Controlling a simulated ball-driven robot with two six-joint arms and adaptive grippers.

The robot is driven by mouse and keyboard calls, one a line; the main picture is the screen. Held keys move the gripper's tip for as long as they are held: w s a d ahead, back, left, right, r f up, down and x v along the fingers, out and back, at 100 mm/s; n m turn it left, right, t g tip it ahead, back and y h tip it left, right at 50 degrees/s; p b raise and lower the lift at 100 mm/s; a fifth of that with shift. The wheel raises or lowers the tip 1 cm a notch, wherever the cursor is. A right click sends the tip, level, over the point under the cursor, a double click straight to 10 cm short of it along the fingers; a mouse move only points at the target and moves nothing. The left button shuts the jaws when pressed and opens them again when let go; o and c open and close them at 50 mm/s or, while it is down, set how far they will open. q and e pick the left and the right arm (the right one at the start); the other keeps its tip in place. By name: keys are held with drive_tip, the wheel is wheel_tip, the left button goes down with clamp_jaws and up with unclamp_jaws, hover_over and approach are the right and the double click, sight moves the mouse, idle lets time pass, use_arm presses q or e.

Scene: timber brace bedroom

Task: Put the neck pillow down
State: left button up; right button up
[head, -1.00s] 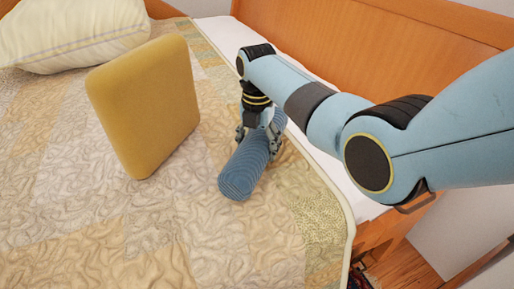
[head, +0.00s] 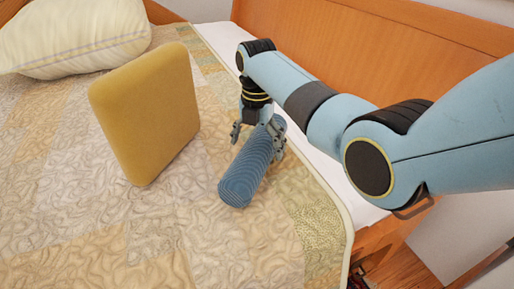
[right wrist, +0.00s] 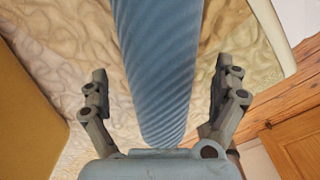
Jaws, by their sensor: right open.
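The neck pillow (head: 247,172) is a blue ribbed roll lying on the quilted bed cover near the bed's right edge. My right gripper (head: 258,145) is open just above it, with one finger on each side of the roll. In the right wrist view the neck pillow (right wrist: 160,70) runs between the spread fingers of the right gripper (right wrist: 158,85), with a gap on both sides. My left gripper is in neither view.
A yellow square cushion (head: 146,112) stands upright on the quilt (head: 120,240), left of the roll. A pale striped pillow (head: 75,35) lies at the upper left. The wooden bed board (head: 370,45) rises behind my right arm. The quilt's front is clear.

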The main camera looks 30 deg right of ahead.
sight(257, 143)
wheel_tip(257, 143, up, 9)
drive_tip(key=shift+r+p, duration=0.2)
drive_tip(key=shift+p, duration=1.05)
